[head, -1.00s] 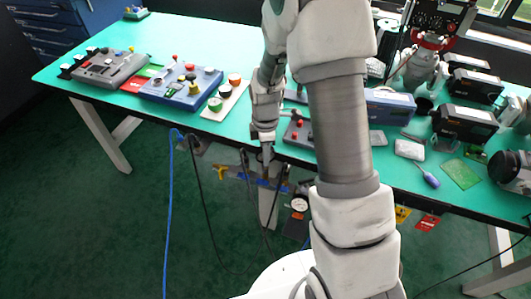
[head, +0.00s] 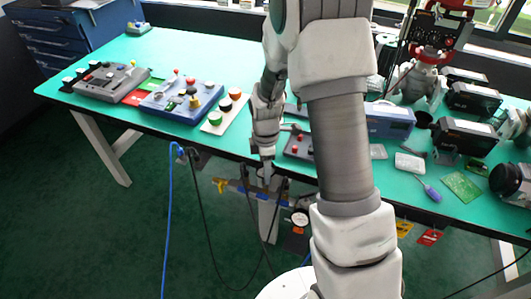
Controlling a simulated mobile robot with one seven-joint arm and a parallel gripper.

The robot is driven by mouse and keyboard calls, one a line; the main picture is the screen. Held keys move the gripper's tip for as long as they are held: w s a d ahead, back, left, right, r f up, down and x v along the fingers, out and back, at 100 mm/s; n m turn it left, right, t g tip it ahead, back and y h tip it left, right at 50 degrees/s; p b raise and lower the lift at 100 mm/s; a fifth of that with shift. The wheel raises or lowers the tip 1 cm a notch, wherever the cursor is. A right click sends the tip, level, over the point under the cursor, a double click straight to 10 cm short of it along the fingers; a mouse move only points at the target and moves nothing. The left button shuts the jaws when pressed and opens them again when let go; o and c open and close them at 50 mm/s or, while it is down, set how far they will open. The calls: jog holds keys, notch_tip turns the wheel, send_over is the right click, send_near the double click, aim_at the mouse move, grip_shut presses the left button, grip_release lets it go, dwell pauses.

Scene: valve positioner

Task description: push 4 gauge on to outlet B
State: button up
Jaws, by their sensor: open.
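A round gauge (head: 299,217) with a white dial hangs below the front edge of the table, just left of my forearm. A fitting with a yellow left end and a blue bar (head: 250,191) runs across below the table edge, to the gauge's left. I cannot make out its outlets or any letter B. My gripper (head: 267,174) points down at the table's front edge, just above the blue bar and up and left of the gauge. It is open, and its fingertips are small and partly lost against the pale post behind. I cannot tell whether they touch anything.
The green table (head: 210,57) carries a blue control box (head: 180,101), a grey box (head: 112,80) and a panel with coloured buttons (head: 225,110). Tools and devices crowd its right side. A blue hose (head: 170,220) and black cables hang in front. The floor at left is clear.

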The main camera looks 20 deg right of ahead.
notch_tip(320, 180, up, 17)
jog(key=p, duration=0.3)
jog(key=s+r+m+t+p, duration=0.3)
jog(key=s+r+m+t, duration=0.2)
jog(key=s+r+m, duration=1.1)
jog(key=s+r, duration=0.2)
jog(key=s, duration=0.2)
jog(key=shift+s+r+m+t, duration=0.15)
jog(key=shift+s+m+t, duration=0.15)
jog(key=shift+m, duration=0.1)
dwell(0.3)
